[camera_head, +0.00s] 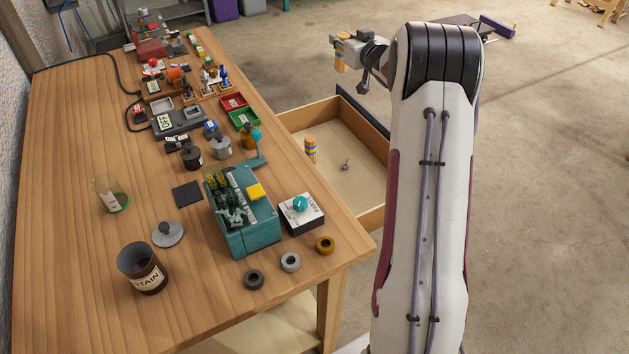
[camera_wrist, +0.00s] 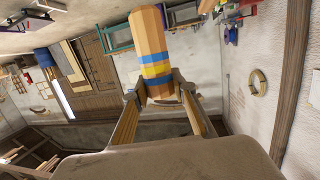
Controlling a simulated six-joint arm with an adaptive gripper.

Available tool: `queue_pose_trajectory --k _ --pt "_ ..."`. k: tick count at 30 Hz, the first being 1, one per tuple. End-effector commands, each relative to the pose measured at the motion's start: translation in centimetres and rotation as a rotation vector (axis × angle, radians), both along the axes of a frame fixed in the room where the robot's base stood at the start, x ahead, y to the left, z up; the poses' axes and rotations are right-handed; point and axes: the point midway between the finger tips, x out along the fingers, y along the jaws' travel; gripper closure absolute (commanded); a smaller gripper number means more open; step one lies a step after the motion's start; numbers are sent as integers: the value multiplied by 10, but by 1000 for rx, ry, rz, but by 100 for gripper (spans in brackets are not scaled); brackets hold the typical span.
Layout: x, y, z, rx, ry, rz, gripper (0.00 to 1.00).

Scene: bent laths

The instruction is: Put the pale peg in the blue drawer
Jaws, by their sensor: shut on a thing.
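My gripper (camera_head: 343,46) is raised over open floor beyond the far end of the drawer, at the upper middle of the head view. It is shut on a pale wooden peg with blue and yellow bands, which also shows between the fingers in the wrist view (camera_wrist: 150,38). An open drawer (camera_head: 378,158) with pale wooden walls and a dark far panel (camera_head: 362,111) stands out from the table's right side. A similar banded peg (camera_head: 310,149) stands upright inside it. The drawer's outer face is turned away, so I cannot tell its colour.
A small metal piece (camera_head: 345,165) lies in the drawer; its right part is bare. The wooden table (camera_head: 80,150) holds a teal box (camera_head: 250,240), a white box (camera_head: 301,222), several rings, a brown stain can (camera_head: 142,268) and a green-tinted glass (camera_head: 112,195).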

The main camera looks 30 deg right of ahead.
Motion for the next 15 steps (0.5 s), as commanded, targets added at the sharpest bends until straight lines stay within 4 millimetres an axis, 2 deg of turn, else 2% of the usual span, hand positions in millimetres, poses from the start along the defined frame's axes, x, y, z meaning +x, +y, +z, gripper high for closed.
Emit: queue_pose_trajectory --k 2,3,11,15 --pt "-7 -15 -1 0 0 -15 97" --pt "-5 -11 -14 5 2 -9 97" --pt "-5 -10 -65 4 2 -10 97" --pt "-5 -10 -100 5 3 -10 97"
